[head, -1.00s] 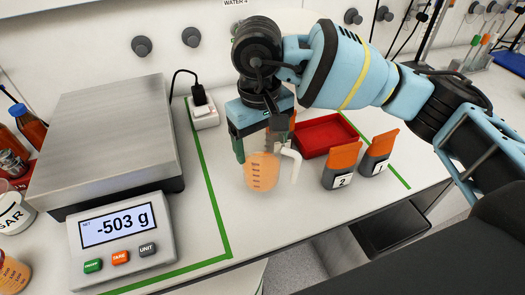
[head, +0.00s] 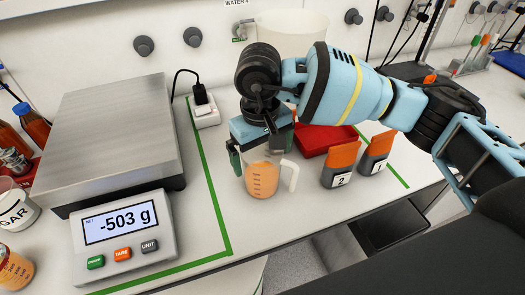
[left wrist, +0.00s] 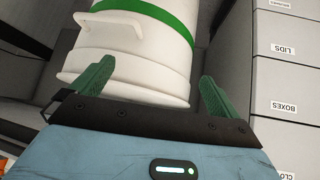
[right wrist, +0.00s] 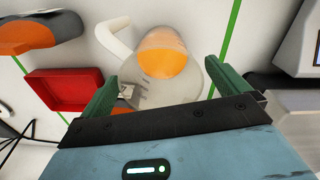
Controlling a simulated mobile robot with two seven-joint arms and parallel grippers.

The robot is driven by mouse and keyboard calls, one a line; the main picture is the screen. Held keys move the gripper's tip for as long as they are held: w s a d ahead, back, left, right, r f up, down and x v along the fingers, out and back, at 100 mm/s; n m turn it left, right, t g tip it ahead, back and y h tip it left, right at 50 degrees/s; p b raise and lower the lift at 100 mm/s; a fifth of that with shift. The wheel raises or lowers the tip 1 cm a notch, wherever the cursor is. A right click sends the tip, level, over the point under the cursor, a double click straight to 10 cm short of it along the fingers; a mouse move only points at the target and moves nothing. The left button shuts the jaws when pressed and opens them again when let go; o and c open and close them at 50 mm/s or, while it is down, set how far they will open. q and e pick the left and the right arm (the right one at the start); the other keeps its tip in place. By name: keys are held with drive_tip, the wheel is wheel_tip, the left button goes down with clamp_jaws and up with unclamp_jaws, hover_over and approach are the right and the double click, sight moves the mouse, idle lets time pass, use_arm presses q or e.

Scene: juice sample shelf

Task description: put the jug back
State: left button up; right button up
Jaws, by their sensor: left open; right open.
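My left gripper (left wrist: 150,85) is open and empty, seen only in the left wrist view, in front of a white drum with a green band (left wrist: 135,45).
A scale (head: 110,135) reading -503 g stands left of the jug. A red tray (head: 322,138) and two orange-and-grey holders labelled 2 (head: 340,165) and 1 (head: 376,155) stand to the right. A white socket block (head: 205,114) is behind. Drawers (left wrist: 285,90) flank the drum.

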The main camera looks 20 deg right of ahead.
drive_tip(key=shift+r, duration=0.1)
drive_tip(key=shift+r, duration=0.25)
wheel_tip(320, 180, up, 12)
drive_tip(key=shift+a+f, duration=0.15)
drive_tip(key=shift+a, duration=0.05)
idle(0.4)
